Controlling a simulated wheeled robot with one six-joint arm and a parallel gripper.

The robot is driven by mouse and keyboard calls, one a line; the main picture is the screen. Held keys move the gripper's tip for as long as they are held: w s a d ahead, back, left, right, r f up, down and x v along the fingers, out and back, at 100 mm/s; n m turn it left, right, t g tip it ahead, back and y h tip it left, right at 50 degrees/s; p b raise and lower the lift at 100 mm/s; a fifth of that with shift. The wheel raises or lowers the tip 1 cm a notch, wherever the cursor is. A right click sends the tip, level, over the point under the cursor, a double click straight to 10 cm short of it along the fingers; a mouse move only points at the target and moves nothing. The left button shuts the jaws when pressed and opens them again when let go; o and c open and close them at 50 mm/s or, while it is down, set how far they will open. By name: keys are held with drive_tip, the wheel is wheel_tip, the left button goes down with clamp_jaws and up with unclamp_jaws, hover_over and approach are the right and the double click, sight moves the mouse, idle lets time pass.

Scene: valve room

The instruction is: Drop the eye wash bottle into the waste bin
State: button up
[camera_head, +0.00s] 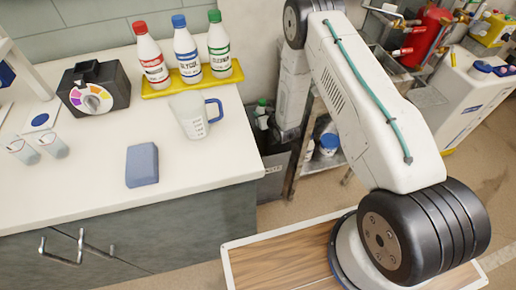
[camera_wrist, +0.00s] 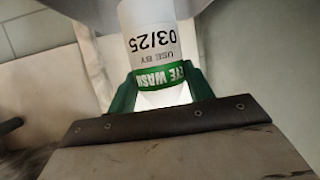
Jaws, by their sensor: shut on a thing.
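The eye wash bottle (camera_wrist: 150,38) is white with a green band, and its label reads "USE BY 03/25". In the wrist view it sits between the green fingers of my gripper (camera_wrist: 160,88), which is shut on it. In the head view the gripper is not clearly visible. My arm reaches to the back and bends down beside the counter. The dark grey waste bin (camera_head: 271,178) seems to stand against the counter's right end, partly hidden. A small white item with a green top (camera_head: 262,108) shows above it; I cannot tell whether this is the held bottle.
On the counter (camera_head: 90,205) are a yellow tray (camera_head: 210,80) with three capped bottles, a measuring jug (camera_head: 190,116), a blue sponge (camera_head: 142,165), a black dial box (camera_head: 93,88) and two glasses. A metal rack (camera_head: 335,150) stands right of the bin.

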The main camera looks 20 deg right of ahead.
drive_tip(key=shift+w+f, duration=0.15)
drive_tip(key=shift+f, duration=2.9)
drive_tip(key=o, duration=1.2)
drive_tip(key=shift+o, duration=0.2)
drive_tip(key=r, duration=0.2)
drive_tip(key=s+r, duration=0.1)
drive_tip(key=shift+r, duration=0.35)
drive_tip(key=s+r, duration=0.1)
drive_tip(key=s, duration=1.4)
drive_tip(key=shift+r, duration=0.15)
